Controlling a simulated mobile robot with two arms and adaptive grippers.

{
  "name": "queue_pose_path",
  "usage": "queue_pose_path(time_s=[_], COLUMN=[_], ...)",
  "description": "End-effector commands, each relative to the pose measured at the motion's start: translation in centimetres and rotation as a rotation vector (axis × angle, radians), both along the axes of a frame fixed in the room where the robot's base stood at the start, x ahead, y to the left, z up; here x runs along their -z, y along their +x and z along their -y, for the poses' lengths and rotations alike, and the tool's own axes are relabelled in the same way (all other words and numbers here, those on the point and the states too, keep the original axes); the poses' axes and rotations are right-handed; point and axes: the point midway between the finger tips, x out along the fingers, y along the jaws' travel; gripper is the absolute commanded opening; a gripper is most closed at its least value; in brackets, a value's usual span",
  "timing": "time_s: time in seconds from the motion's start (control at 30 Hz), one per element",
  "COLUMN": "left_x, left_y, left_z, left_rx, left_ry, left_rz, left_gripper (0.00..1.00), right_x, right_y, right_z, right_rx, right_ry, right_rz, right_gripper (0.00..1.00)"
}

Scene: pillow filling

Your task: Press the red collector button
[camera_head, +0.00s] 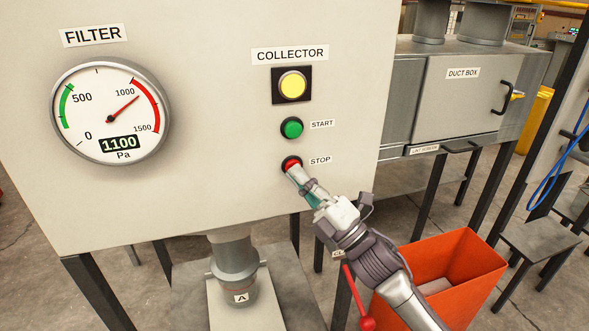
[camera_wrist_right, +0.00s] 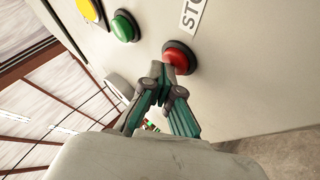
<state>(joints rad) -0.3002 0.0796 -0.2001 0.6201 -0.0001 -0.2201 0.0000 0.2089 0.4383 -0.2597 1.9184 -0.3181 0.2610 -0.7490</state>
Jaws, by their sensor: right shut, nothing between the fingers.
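The red collector button (camera_head: 291,162) sits in a dark ring on the pale panel, beside the STOP label. It also shows in the right wrist view (camera_wrist_right: 179,57), partly behind my fingertips. My right gripper (camera_head: 297,171) comes from the lower right and is shut and empty. Its fingertips (camera_wrist_right: 165,70) are right at the lower edge of the red button; I cannot tell whether they touch it. The green START button (camera_head: 291,128) is above it, and the yellow lamp (camera_head: 293,85) under the COLLECTOR label is higher. My left gripper is not in view.
A round filter gauge (camera_head: 111,112) on the panel's left reads 1100 Pa, its needle in the red arc. A grey duct box (camera_head: 460,95) stands to the right. An orange-red bin (camera_head: 455,262) stands below my right arm. A pipe (camera_head: 234,262) leaves the panel's underside.

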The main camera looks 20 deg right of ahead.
Motion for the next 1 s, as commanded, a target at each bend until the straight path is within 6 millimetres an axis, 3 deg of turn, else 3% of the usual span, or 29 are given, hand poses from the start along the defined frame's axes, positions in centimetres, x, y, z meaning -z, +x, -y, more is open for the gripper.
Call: queue_pose_path(time_s=[0.47, 1.0], left_x=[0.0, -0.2], left_y=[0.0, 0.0], left_z=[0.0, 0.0], left_rx=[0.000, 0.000], left_ry=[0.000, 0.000], left_rz=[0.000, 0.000], left_gripper=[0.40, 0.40], right_x=[0.0, 0.0], right_y=[0.2, -1.7], right_z=[0.0, 0.1], right_rx=[0.001, 0.001], right_ry=[0.000, 0.000], right_rz=[0.000, 0.000], right_gripper=[0.00, 0.00])
